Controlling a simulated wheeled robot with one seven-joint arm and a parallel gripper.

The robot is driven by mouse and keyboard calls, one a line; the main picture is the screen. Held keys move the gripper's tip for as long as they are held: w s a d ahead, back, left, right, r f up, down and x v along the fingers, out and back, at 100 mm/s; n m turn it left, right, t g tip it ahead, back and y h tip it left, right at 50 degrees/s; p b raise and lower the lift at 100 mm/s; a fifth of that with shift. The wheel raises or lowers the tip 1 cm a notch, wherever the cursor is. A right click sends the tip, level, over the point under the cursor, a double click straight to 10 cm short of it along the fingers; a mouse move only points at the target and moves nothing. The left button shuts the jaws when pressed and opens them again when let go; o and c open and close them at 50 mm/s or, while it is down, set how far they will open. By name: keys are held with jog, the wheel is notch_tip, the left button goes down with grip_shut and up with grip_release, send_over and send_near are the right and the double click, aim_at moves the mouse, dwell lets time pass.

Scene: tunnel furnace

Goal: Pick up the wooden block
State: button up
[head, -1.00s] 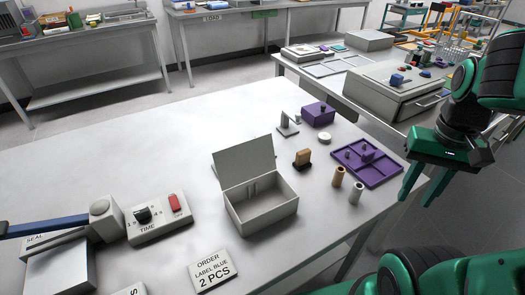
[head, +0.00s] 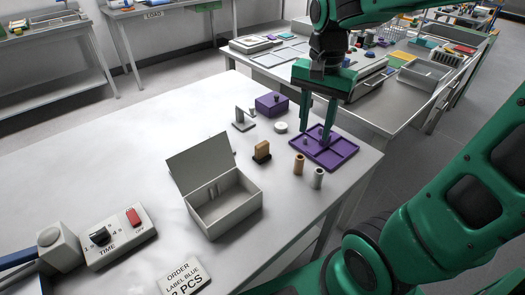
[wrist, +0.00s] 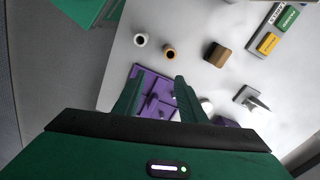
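The wooden block (head: 262,149) is small and tan with a dark lower part. It stands on the white table, right of the open grey box in the head view. The wrist view shows it as a brown block (wrist: 217,54) beyond the fingertips, to the right. My gripper (head: 316,130) is open and empty, with its fingers pointing down over or close to the purple divided tray (head: 345,153). In the wrist view the gripper (wrist: 160,78) has a clear gap between its fingers, which partly hide the tray. I cannot tell whether the fingertips touch the tray.
A tan cylinder (head: 299,163) and a grey cylinder (head: 317,178) stand in front of the tray. A purple box (head: 272,103), a white disc (head: 280,127) and a grey stand (head: 243,121) are behind the block. The grey box (head: 227,207) has its lid up. The table's left middle is clear.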

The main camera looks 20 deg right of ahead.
jog(key=w+a+m, duration=0.3)
jog(key=w+a, duration=0.5)
jog(key=a, duration=0.2)
send_over(262, 143)
jog(key=f, duration=0.3)
jog(key=shift+s+f, duration=0.3)
jog(key=shift+f, duration=0.1)
jog(key=shift+w+f, duration=0.15)
jog(key=shift+f, duration=1.45)
jog(key=shift+w+f, duration=0.1)
jog(key=shift+f, duration=1.45)
jog(key=shift+c, duration=0.4)
grip_shut()
